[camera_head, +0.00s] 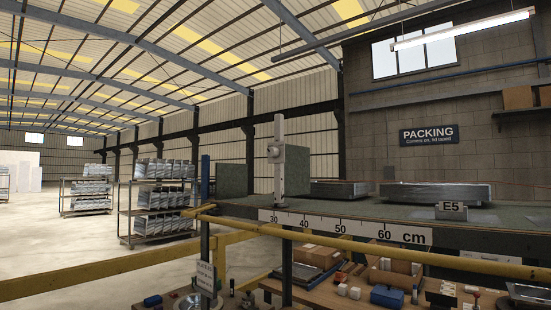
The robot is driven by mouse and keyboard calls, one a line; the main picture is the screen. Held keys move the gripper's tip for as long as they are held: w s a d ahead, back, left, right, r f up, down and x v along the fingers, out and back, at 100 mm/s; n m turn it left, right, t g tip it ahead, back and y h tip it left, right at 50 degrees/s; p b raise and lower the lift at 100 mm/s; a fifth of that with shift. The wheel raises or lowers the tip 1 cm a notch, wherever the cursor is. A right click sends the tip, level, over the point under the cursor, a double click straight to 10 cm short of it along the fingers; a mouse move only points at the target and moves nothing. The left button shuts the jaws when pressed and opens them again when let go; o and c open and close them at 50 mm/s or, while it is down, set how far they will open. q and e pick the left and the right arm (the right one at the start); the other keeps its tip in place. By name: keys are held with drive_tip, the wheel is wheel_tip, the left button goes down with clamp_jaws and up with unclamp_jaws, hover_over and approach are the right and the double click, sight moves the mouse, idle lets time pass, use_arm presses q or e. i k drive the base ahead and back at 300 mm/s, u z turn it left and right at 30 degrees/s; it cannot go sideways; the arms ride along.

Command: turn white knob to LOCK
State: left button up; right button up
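No knob that I can surely call white, and no LOCK marking, can be made out. A pale upright post (279,185) stands on the green-grey bench top, behind the ruler strip. A grey block with a small round part (274,154) sits partway up the post; whether it is a knob is too small to tell. A small white sign (205,276) with unreadable writing stands low, left of centre. Neither of my grippers is in view.
A yellow rail (400,248) crosses in front of the bench, and another (100,272) runs at lower left. A ruler strip (345,226) edges the bench. Flat metal stacks (436,193) and an E5 tag (451,211) lie on it. A cluttered wooden shelf is below.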

sight(272, 153)
drive_tip(key=z, duration=2.35)
drive_tip(key=k, duration=0.55)
drive_tip(key=u, duration=1)
